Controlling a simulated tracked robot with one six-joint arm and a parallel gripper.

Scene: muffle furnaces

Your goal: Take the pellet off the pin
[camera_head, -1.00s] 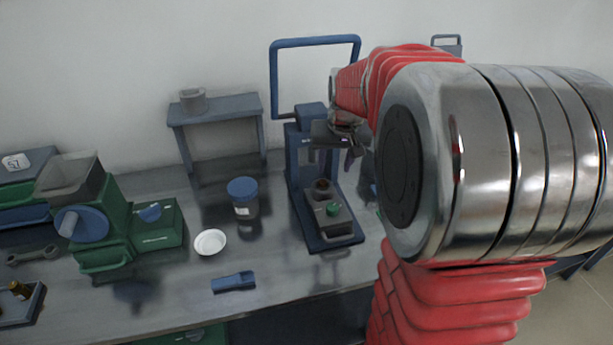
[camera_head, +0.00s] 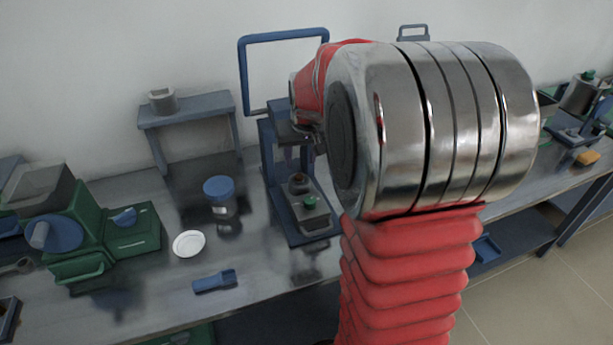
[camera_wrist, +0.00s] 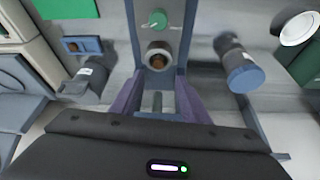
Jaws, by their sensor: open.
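A blue press (camera_head: 268,165) stands on the bench in the head view, with a green knob (camera_head: 310,201) on its front block. Behind the knob, a small brown piece that looks like the pellet (camera_head: 299,177) sits on a round holder. In the wrist view the brown pellet (camera_wrist: 158,60) shows inside a pale ring, below the green knob (camera_wrist: 157,19). Any pin under it is hidden. My gripper (camera_wrist: 156,92) is open and empty, its two fingers apart just short of the ring. In the head view my arm mostly hides my gripper.
A blue-lidded jar (camera_head: 220,197), a white dish (camera_head: 189,243) and a blue tool (camera_head: 215,281) lie left of the press. A green machine (camera_head: 105,225) stands farther left. A grey stand (camera_head: 190,108) is at the wall. The press's tall blue handle (camera_head: 243,75) rises behind.

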